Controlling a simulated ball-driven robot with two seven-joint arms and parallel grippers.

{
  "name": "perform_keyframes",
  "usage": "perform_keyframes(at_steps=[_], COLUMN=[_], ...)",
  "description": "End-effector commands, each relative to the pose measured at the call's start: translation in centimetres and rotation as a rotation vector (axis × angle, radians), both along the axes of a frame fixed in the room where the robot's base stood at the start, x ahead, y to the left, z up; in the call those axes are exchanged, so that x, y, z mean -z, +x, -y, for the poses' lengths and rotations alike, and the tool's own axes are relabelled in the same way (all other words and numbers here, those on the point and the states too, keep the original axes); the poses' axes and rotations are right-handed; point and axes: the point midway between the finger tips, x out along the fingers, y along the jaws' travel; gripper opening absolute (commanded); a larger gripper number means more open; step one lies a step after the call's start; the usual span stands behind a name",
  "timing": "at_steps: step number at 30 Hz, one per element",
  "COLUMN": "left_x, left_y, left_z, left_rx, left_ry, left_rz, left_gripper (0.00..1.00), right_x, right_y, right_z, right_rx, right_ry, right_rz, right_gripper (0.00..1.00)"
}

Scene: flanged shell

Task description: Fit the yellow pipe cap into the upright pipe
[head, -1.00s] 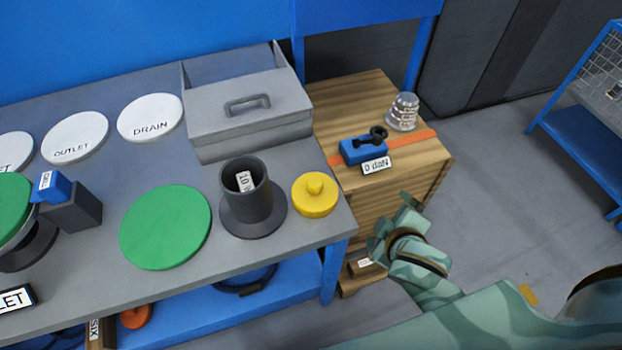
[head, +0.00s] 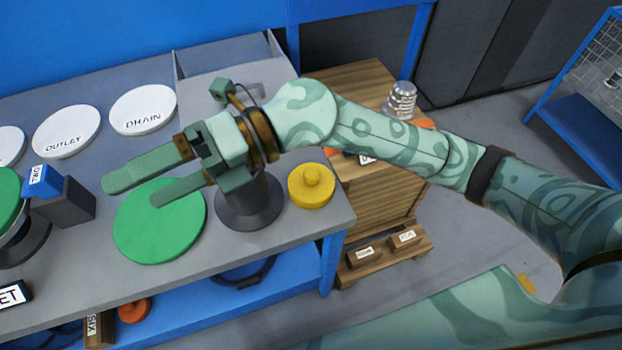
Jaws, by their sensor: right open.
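The yellow pipe cap (head: 311,187) sits on the grey bench near its right front corner, with its small knob up. The upright pipe (head: 247,209), dark grey with a round base flange, stands just left of the cap. My right forearm and wrist hide the pipe's top opening. My right gripper (head: 130,190) is open and empty. Its fingers point left, above the bench, and one overlaps the green disc in the picture. The cap is to the right of this gripper, free of it. My left gripper is not in view.
A green disc (head: 160,222) lies left of the pipe. White discs marked OUTLET (head: 66,132) and DRAIN (head: 143,109) lie farther back. A wooden crate (head: 375,210) is right of the bench.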

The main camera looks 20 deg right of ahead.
Motion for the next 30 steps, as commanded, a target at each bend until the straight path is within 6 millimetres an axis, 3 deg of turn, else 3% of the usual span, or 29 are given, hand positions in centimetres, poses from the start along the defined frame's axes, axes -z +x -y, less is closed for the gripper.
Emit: perform_keyframes(at_steps=[3, 6, 9, 13, 17, 27, 30], left_x=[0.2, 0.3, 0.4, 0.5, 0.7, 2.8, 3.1], left_y=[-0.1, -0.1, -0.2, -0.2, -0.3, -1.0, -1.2], left_z=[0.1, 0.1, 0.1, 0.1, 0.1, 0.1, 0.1], left_rx=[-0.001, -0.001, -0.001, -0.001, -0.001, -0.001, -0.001], left_ry=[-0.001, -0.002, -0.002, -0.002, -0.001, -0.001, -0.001], left_rz=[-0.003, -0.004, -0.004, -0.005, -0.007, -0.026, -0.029], left_gripper=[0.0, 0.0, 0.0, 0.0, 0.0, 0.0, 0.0], right_x=[6.1, 9.0, 9.1, 7.9, 8.3, 16.3, 17.8], right_y=[1.4, 4.9, 8.0, 10.2, 10.7, 10.7, 10.7], right_z=[3.6, 9.5, 15.2, 19.8, 21.4, 21.3, 21.3], right_rx=[-0.125, -0.101, -0.007, 0.116, 0.161, 0.156, 0.158], right_ry=[-0.505, -0.916, -1.226, -1.45, -1.52, -1.52, -1.519], right_rz=[0.169, 0.222, 0.216, 0.179, 0.156, 0.152, 0.154], right_gripper=[1.0, 1.0, 1.0, 1.0, 1.0, 1.0, 1.0])
